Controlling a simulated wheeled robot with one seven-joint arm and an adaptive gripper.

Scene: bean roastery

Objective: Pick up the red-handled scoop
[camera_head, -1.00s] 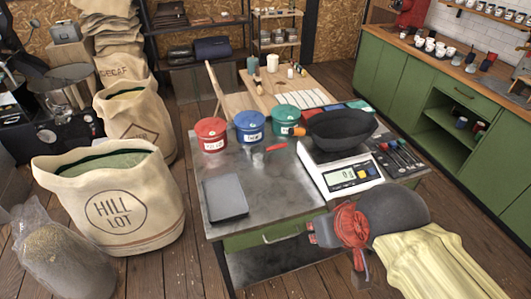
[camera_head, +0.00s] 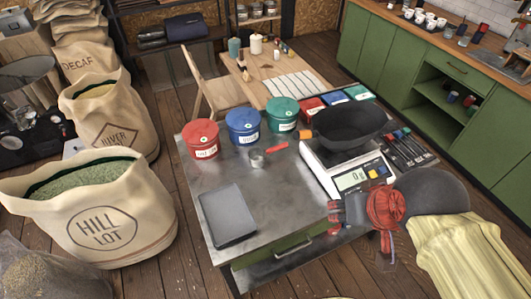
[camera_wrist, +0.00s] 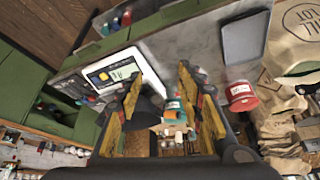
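The red-handled scoop lies on the metal worktable (camera_head: 275,195). Its small metal cup (camera_head: 257,158) is in front of the blue tin, and its red handle (camera_head: 277,147) points right toward the scale. My gripper (camera_head: 342,210) is at the table's front right in the head view, apart from the scoop, with the scale between it and the back of the table. In the wrist view my gripper (camera_wrist: 160,75) has its two yellow-and-black fingers spread, with nothing held between them. I cannot make out the scoop in the wrist view.
Red (camera_head: 201,139), blue (camera_head: 242,126) and green (camera_head: 282,114) tins stand behind the scoop. A white scale (camera_head: 352,179) bears a black pan (camera_head: 345,127). A grey tray (camera_head: 228,215) lies at front left. A sack (camera_head: 90,215) stands left of the table. Table around the scoop is clear.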

